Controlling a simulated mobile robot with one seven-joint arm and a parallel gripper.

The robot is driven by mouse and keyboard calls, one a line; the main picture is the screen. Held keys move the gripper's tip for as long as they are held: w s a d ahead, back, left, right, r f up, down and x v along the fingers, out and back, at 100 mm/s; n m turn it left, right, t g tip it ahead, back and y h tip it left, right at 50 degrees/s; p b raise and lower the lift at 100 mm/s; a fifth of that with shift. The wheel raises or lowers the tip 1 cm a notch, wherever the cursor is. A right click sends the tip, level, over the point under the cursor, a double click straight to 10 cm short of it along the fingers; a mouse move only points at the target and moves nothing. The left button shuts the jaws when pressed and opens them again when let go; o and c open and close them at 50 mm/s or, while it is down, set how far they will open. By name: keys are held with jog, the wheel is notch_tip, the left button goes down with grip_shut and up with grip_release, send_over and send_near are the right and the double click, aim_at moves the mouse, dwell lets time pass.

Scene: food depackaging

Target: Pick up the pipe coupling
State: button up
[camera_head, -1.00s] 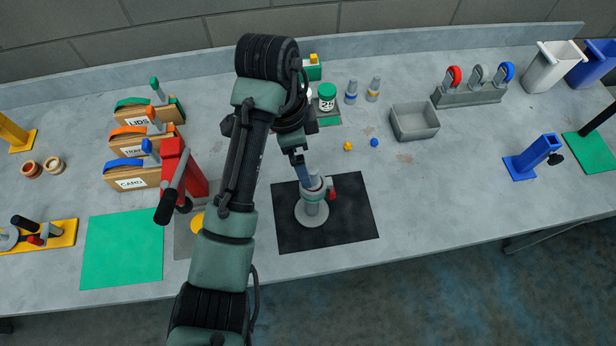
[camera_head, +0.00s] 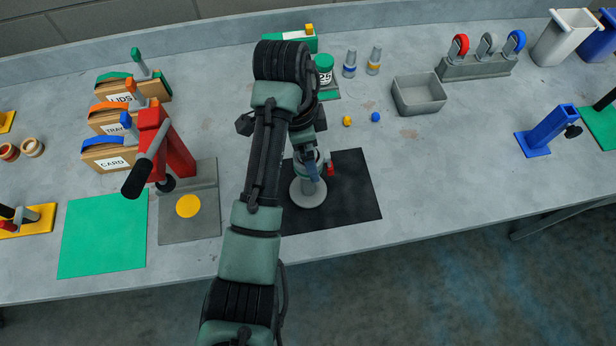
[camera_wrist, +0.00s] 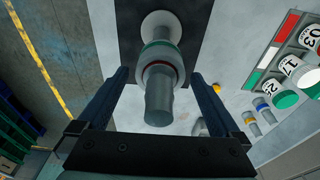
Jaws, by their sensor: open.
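The pipe coupling (camera_head: 309,188) is a grey upright cylinder on a wide round base, with a small red part at its right side. It stands on the black mat (camera_head: 352,190). In the wrist view the pipe coupling (camera_wrist: 159,102) shows a green ring and a thin red ring below its grey top. My gripper (camera_wrist: 160,73) is open, with one blue finger on each side of the coupling's upper part and visible gaps to both. In the head view my gripper (camera_head: 312,168) is above the coupling and partly hides it.
A red press (camera_head: 175,150) stands left of my arm, near the green mat (camera_head: 103,235). A grey bin (camera_head: 419,96), a yellow piece (camera_head: 347,121) and a blue piece (camera_head: 376,117) lie behind the mat.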

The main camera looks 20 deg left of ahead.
jog(key=shift+d+f, duration=0.15)
jog(key=shift+f, duration=0.8)
jog(key=shift+w, duration=0.15)
grip_shut()
